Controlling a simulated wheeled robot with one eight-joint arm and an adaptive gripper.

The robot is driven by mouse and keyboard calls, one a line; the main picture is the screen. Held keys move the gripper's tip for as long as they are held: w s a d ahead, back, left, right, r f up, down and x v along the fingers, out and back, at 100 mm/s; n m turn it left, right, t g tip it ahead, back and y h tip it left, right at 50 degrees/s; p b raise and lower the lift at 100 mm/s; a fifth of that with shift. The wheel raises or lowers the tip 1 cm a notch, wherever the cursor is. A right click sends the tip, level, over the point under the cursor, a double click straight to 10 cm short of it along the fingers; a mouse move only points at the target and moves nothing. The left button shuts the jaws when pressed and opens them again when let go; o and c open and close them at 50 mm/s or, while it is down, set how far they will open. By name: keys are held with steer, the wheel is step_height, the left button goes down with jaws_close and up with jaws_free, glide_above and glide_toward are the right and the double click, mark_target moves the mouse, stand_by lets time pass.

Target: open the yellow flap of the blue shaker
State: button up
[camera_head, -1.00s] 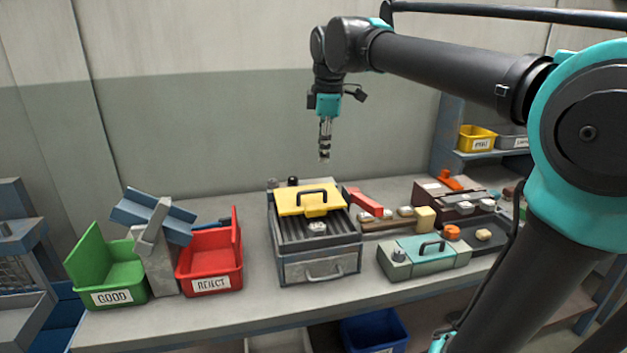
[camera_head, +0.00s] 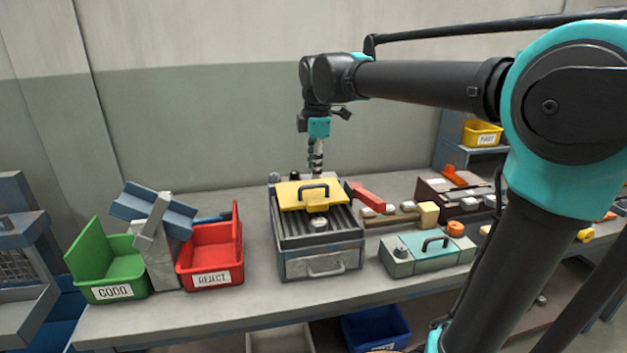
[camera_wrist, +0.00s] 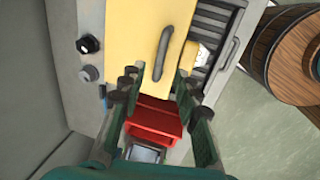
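The shaker (camera_head: 320,263) is a blue-grey box with a dark ribbed top, in the middle of the bench. Its yellow flap (camera_head: 290,201) lies over the rear of the top and carries a dark arched handle (camera_head: 314,188). In the wrist view the yellow flap (camera_wrist: 125,30) and its handle (camera_wrist: 165,50) are at the top. My gripper (camera_head: 316,174) points down just behind the flap. In the wrist view my gripper (camera_wrist: 160,88) is open, with no object held; the handle lies beyond its fingertips. Contact with the flap cannot be told.
A green-topped box (camera_head: 425,250) and red bar (camera_head: 369,197) are right. A barrel (camera_wrist: 290,55) shows in the wrist view.

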mark_target(313, 185)
steer(key=shift+w+a+f, duration=0.1)
steer(key=shift+w+f, duration=0.15)
steer(key=shift+f, duration=1)
steer(key=shift+w+f, duration=0.2)
steer(key=shift+f, duration=1.05)
steer(key=shift+c, duration=0.6)
jaws_close()
